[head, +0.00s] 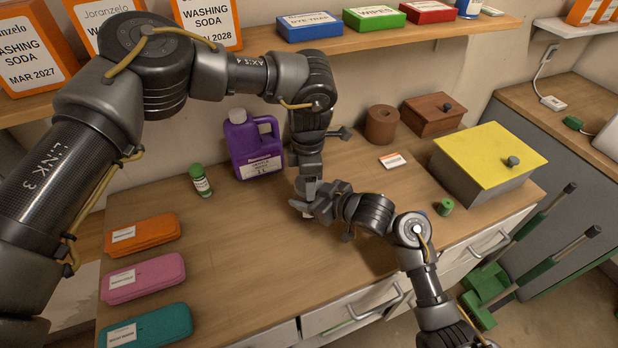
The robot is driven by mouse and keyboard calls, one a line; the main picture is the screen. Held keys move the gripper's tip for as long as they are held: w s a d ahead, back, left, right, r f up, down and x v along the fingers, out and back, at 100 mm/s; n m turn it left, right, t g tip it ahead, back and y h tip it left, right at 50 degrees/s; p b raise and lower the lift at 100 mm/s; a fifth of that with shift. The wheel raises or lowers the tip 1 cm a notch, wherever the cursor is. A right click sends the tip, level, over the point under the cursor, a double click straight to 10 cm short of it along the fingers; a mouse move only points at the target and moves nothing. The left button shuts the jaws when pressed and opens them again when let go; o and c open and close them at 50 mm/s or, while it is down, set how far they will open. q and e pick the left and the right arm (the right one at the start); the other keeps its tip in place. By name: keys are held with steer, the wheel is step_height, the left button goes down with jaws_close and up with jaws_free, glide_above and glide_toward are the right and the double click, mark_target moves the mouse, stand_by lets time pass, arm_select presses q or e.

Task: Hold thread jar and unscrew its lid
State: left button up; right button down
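A small jar with a green lid and a white label (200,181) stands upright on the worktop at the left of the purple jug. I cannot tell whether it is the thread jar. My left gripper (309,188) points down over the middle of the worktop. My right gripper (318,204) reaches in from the right, and the two meet or overlap there. A thing between their fingers would be mostly hidden, and I cannot make out a jar or lid there. Whether either gripper is open or shut does not show clearly.
A purple jug (250,148) stands behind. Orange (143,235), pink (145,278) and teal (150,327) cases lie at left. A small green cylinder (445,207) sits by a yellow-lidded box (486,160).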

arm_select(q)
steer(key=o, duration=1.1)
arm_select(e)
steer(key=shift+f, duration=0.1)
